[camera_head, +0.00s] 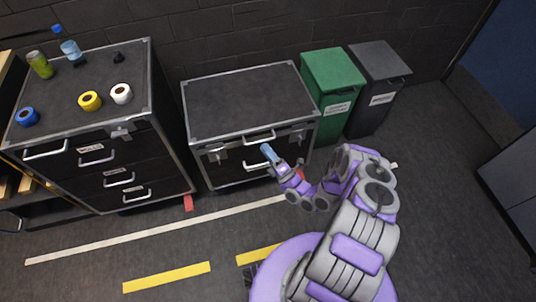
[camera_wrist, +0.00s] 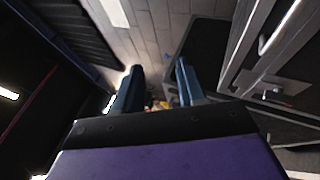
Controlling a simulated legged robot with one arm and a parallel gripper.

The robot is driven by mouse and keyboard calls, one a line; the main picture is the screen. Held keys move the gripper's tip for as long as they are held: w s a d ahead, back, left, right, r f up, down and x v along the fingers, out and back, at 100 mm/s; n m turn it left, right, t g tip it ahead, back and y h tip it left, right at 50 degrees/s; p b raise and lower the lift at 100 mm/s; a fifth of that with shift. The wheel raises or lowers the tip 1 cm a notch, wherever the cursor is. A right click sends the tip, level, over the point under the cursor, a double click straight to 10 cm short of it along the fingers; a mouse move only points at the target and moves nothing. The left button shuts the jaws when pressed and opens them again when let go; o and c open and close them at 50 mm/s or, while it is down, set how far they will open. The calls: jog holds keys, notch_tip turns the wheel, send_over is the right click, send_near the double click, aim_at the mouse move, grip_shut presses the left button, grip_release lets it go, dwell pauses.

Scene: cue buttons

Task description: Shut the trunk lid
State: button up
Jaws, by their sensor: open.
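The trunk (camera_head: 245,125) is a black box with silver metal edges, standing against the back wall in the head view. Its lid (camera_head: 240,97) appears as a flat dark top lying level, and it looks shut, though a small gap cannot be ruled out. A handle (camera_head: 258,136) sits at the middle of the lid's front edge, with latches at each side. My gripper (camera_head: 267,150) is in front of the trunk, close below that handle; contact cannot be told. In the wrist view its two blue fingers (camera_wrist: 157,88) are apart with nothing held between them.
Floor with white and yellow stripes is open in front.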

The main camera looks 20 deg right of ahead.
jog(key=shift+s+r, duration=0.1)
jog(key=shift+s, duration=0.85)
jog(key=shift+w, duration=0.15)
